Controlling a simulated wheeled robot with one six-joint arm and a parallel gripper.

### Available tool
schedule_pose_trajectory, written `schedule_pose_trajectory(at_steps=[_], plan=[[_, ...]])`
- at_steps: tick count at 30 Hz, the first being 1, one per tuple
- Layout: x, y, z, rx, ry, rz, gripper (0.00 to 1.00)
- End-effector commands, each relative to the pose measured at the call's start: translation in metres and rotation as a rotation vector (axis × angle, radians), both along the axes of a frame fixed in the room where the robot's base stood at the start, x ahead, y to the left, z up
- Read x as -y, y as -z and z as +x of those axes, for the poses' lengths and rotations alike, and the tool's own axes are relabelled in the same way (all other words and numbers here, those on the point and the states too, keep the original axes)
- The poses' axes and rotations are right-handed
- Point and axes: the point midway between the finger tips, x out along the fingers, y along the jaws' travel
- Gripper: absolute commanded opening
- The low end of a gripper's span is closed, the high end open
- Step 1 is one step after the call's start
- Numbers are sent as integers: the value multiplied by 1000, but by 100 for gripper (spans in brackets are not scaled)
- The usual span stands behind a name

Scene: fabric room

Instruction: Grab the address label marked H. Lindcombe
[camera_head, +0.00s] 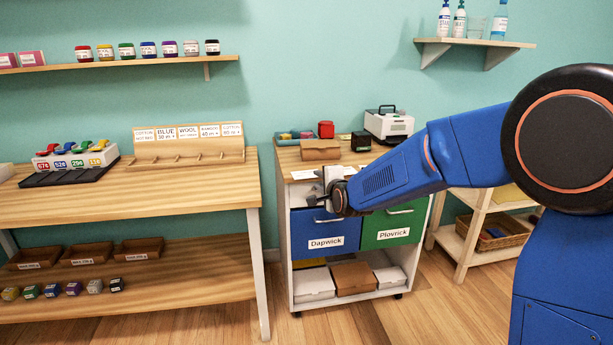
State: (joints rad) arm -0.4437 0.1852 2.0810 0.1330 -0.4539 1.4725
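A white paper slip (304,174) lies flat on the wooden top of the small cabinet, near its front left. Its print is too small to read, so I cannot tell whether it is the H. Lindcombe label. My gripper (320,190) is at the cabinet's front top edge, in front of the blue drawer and just right of and below the slip in the picture. It is seen from the side, and I cannot tell whether its fingers are open or shut. My blue arm hides part of the cabinet top on the right.
The cabinet has a blue drawer (325,232) marked Dapwick and a green drawer (398,224) marked Plovrick. On top are a brown box (320,149), a red item (326,129) and a white printer-like machine (388,122). A long wooden table (190,195) stands at the left.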

Motion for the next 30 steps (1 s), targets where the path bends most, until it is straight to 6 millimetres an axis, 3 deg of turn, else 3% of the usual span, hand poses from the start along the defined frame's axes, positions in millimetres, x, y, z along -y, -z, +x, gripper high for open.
schedule_pose_trajectory(at_steps=[6, 14, 15, 18, 30], plan=[[-13, 7, 25, -1, 0, 0, 25], [-14, 7, 29, 0, 0, 0, 25], [-14, 7, 29, 0, 0, 0, 23], [-14, 7, 29, 0, 0, 0, 0], [-14, 8, 29, -2, 0, -1, 0]])
